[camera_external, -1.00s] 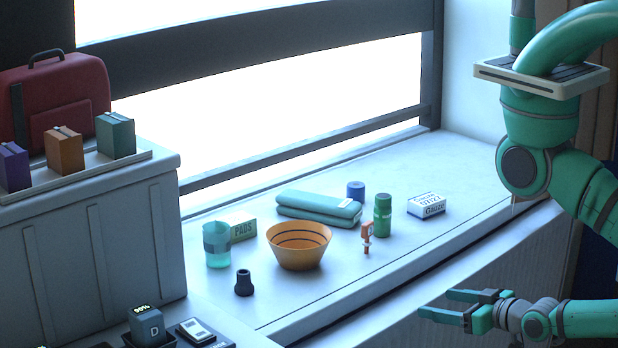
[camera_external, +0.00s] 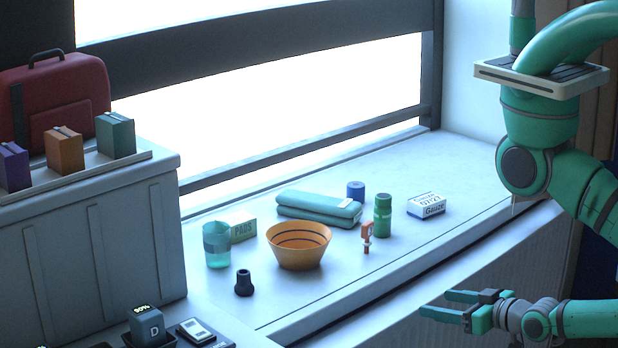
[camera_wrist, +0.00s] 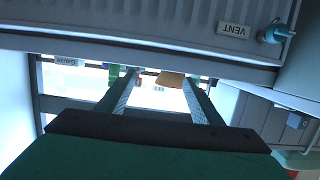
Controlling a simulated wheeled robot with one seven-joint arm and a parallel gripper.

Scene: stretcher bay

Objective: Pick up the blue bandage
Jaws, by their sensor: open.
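The blue bandage (camera_external: 356,190) is a small upright blue roll on the white shelf, behind the green bottle (camera_external: 383,215) and at the right end of the folded teal cloth (camera_external: 318,207). My gripper (camera_external: 447,304) is open and empty, in front of and below the shelf's front edge, well apart from the bandage. In the wrist view, both fingers of my gripper (camera_wrist: 160,100) are spread with nothing between them. I cannot make out the bandage for certain in the wrist view.
The shelf also holds an orange bowl (camera_external: 299,247), a teal cup (camera_external: 216,245), a gauze box (camera_external: 427,205), a pads box (camera_external: 243,229), a small orange item (camera_external: 367,236) and a dark item (camera_external: 243,284). Its right end (camera_external: 470,170) is clear.

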